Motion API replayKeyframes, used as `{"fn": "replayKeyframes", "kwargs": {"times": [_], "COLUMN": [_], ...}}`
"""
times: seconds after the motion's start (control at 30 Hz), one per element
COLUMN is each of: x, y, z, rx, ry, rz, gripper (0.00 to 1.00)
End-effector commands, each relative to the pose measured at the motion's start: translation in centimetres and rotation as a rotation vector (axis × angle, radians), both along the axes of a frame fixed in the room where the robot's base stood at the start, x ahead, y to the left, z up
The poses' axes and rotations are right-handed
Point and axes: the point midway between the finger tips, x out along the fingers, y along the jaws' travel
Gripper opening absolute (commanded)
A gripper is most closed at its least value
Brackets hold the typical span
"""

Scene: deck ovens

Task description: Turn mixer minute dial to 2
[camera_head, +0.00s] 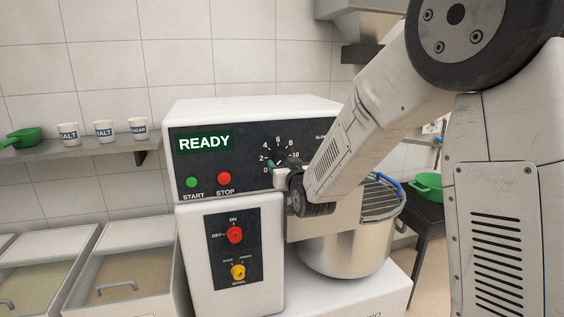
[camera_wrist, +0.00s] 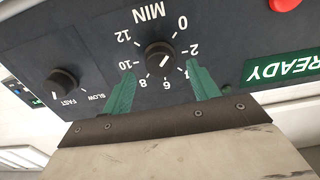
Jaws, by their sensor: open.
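The mixer's minute dial (camera_wrist: 160,57) is a round black knob on the dark panel, upside down in the wrist view, with MIN and numbers from 0 to 12 around it. I cannot tell for sure which number its pointer faces. My gripper (camera_wrist: 160,70) is open, with one green finger on each side of the knob's lower part. I cannot tell whether the fingers touch it. In the head view my gripper (camera_head: 275,170) is at the panel and hides much of the dial; the numbers 0 to 10 show around it.
A SLOW/FAST knob (camera_wrist: 62,80) sits beside the dial. The READY display (camera_head: 204,142), green START button (camera_head: 191,182) and red STOP button (camera_head: 224,178) are to the left. A red switch (camera_head: 235,234) and yellow knob (camera_head: 238,271) are below. The mixing bowl (camera_head: 345,250) stands right.

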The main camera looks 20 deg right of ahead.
Motion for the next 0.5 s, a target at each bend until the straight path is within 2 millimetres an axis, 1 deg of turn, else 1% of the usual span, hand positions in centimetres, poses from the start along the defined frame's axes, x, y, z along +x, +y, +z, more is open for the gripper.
{"fn": "replayKeyframes", "kwargs": {"times": [0.03, 0.1, 0.2, 0.33, 0.5], "x": [0.9, 1.8, 2.8, 3.4, 3.5], "y": [0.0, 0.0, 0.0, 0.0, 0.0], "z": [0.0, 0.0, 0.0, 0.0, 0.0], "rx": [0.000, 0.000, 0.000, 0.000, 0.000], "ry": [0.000, 0.001, 0.001, 0.001, 0.001], "rz": [-0.001, -0.001, 0.000, 0.000, 0.000], "gripper": [0.60, 0.60, 0.60, 0.60, 0.60]}}
